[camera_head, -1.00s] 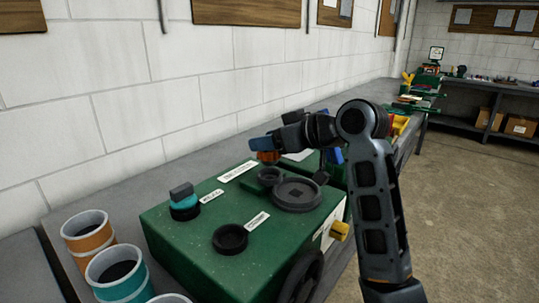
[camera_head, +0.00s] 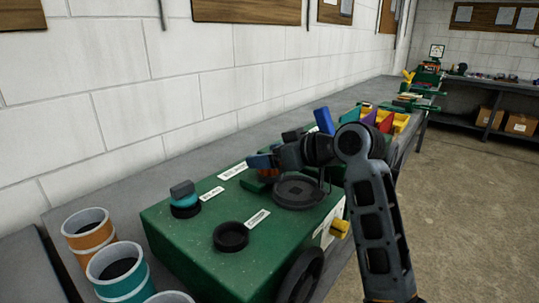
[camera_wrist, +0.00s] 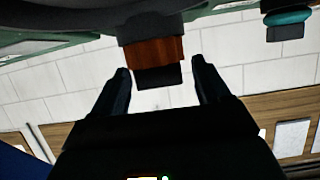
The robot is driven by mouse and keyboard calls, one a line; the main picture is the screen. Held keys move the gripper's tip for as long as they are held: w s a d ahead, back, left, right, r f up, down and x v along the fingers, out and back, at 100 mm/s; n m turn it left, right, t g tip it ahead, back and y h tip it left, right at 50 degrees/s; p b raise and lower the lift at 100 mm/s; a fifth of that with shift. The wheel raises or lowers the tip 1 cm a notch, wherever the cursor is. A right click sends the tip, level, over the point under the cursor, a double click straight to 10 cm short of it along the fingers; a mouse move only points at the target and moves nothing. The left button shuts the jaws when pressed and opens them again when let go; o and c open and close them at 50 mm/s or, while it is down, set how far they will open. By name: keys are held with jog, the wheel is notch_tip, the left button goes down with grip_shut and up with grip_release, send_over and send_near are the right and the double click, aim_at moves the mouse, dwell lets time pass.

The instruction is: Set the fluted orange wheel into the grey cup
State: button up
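The orange wheel (camera_wrist: 155,50) has a dark knob (camera_wrist: 158,78) and stands in the mouth of the grey cup (camera_wrist: 150,29), with its orange side still showing; the wrist view sees this upside down. In the head view the orange wheel (camera_head: 268,173) is a small patch under my gripper (camera_head: 266,162), and the cup is mostly hidden there. In the wrist view my gripper (camera_wrist: 162,80) has its fingers apart on either side of the knob, with a gap on both sides.
The green box (camera_head: 185,235) also bears a teal wheel (camera_head: 184,200) with a grey knob, an empty black cup (camera_head: 230,236) and a large dark round dish (camera_head: 298,191). Orange (camera_head: 88,240) and teal (camera_head: 118,285) containers stand at the front left. Yellow bins (camera_head: 400,122) are farther back.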

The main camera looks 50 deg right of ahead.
jog(key=shift+r, duration=0.1)
jog(key=shift+s+r, duration=0.15)
jog(key=v, duration=1.1)
jog(key=shift+s, duration=0.35)
jog(key=shift+d+r, duration=0.1)
